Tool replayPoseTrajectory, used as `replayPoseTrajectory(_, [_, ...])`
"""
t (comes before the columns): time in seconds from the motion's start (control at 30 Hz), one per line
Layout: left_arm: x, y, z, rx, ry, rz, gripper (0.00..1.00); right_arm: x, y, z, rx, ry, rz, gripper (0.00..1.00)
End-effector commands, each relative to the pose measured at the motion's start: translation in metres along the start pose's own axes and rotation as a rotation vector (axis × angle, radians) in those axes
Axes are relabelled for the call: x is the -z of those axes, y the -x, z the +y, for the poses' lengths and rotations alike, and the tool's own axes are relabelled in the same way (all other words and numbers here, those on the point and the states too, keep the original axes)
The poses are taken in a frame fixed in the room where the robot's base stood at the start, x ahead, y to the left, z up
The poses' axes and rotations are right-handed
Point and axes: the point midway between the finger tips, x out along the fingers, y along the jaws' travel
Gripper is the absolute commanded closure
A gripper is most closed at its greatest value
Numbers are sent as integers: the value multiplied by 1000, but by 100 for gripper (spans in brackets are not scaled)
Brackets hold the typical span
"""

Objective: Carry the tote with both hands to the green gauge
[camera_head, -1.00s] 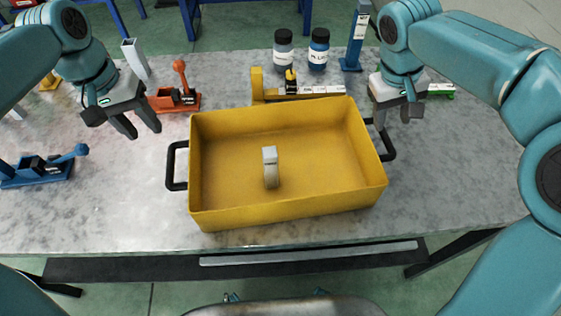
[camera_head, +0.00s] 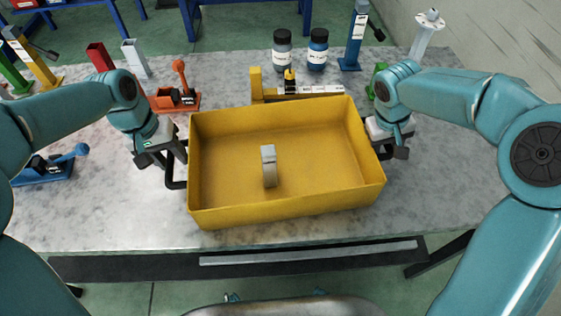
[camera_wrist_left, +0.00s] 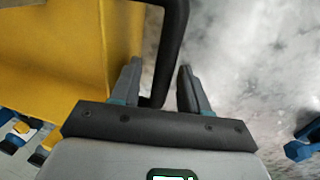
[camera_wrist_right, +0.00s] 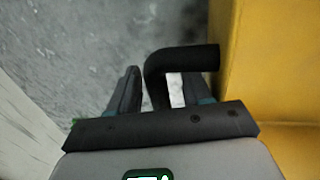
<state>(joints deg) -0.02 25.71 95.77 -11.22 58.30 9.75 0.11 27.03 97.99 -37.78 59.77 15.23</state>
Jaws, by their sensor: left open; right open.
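The yellow tote (camera_head: 285,208) sits on the grey table with a grey upright piece (camera_head: 269,168) inside. My left gripper (camera_head: 176,160) is open at the tote's left black handle (camera_head: 174,184); in the left wrist view the handle (camera_wrist_left: 172,45) lies between the open fingers (camera_wrist_left: 160,78). My right gripper (camera_head: 393,148) is open at the right handle; in the right wrist view that handle (camera_wrist_right: 185,58) lies between the fingers (camera_wrist_right: 160,82). A green upright (camera_head: 12,75) stands at the far left. Another green item (camera_head: 378,80) is partly hidden behind my right gripper. I cannot tell which is the gauge.
An orange-red clamp (camera_head: 175,98) and a blue clamp (camera_head: 45,170) stand left of the tote. A yellow fixture (camera_head: 300,91), two bottles (camera_head: 283,50) and a blue upright (camera_head: 355,38) are behind it. The table's right side (camera_head: 455,170) is clear.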

Motion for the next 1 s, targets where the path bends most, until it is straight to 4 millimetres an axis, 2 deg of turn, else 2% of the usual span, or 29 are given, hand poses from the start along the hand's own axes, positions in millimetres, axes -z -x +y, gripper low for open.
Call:
replayPoseTrajectory(0.07, [0, 0, 0, 0, 0, 0, 55, 0, 0, 0, 0, 0, 0, 52])
replayPoseTrajectory(0.2, [0, 0, 0, 0, 0, 0, 100, 0, 0, 0, 0, 0, 0, 97])
replayPoseTrajectory(0.23, [0, 0, 0, 0, 0, 0, 100, 0, 0, 0, 0, 0, 0, 100])
replayPoseTrajectory(1.0, [0, 0, 0, 0, -1, -1, 100, 0, 0, 0, 0, 0, 0, 100])
